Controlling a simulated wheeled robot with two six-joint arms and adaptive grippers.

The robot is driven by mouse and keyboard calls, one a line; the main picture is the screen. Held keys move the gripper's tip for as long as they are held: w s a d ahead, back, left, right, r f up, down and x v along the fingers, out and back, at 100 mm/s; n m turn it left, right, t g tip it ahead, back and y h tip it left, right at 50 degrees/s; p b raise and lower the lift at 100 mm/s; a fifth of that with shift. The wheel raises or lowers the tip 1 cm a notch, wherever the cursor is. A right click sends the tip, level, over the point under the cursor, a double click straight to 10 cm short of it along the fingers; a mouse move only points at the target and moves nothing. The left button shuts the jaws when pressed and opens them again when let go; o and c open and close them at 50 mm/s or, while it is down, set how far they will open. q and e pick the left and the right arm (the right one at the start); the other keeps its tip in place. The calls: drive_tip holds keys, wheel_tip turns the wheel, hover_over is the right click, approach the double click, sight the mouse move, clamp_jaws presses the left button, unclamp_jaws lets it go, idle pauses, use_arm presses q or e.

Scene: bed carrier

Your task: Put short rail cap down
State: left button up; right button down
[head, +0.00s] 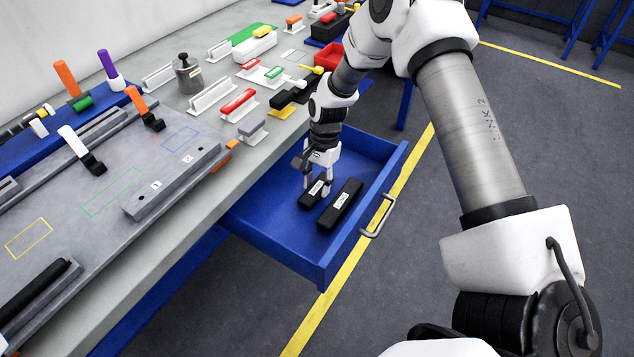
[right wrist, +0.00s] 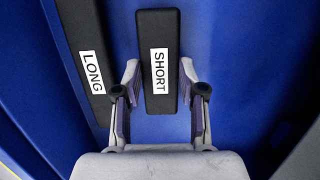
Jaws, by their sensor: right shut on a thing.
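The short rail cap (head: 311,197) is a black bar with a white label. It is in the open blue drawer, at or just above the floor; I cannot tell a small gap. My right gripper (head: 318,185) points down over it and is shut on it. In the right wrist view the cap (right wrist: 158,28) reads SHORT and lies between the two fingers of the gripper (right wrist: 159,68). My left gripper is not in view.
A longer black cap (head: 341,203) labelled LONG lies beside it in the drawer (head: 285,240). The workbench (head: 215,190) on the left carries a grey fixture plate (head: 110,200) and several rails and blocks.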

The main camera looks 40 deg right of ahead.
sight(323, 181)
drive_tip(key=shift+f, duration=0.1)
drive_tip(key=c, duration=0.7)
unclamp_jaws()
drive_tip(key=r, duration=0.4)
drive_tip(key=d+r, duration=0.1)
drive_tip(key=r, duration=0.3)
drive_tip(key=d+r, duration=0.1)
drive_tip(key=r, duration=0.3)
drive_tip(key=shift+w+d+r, duration=0.1)
drive_tip(key=shift+w, duration=0.3)
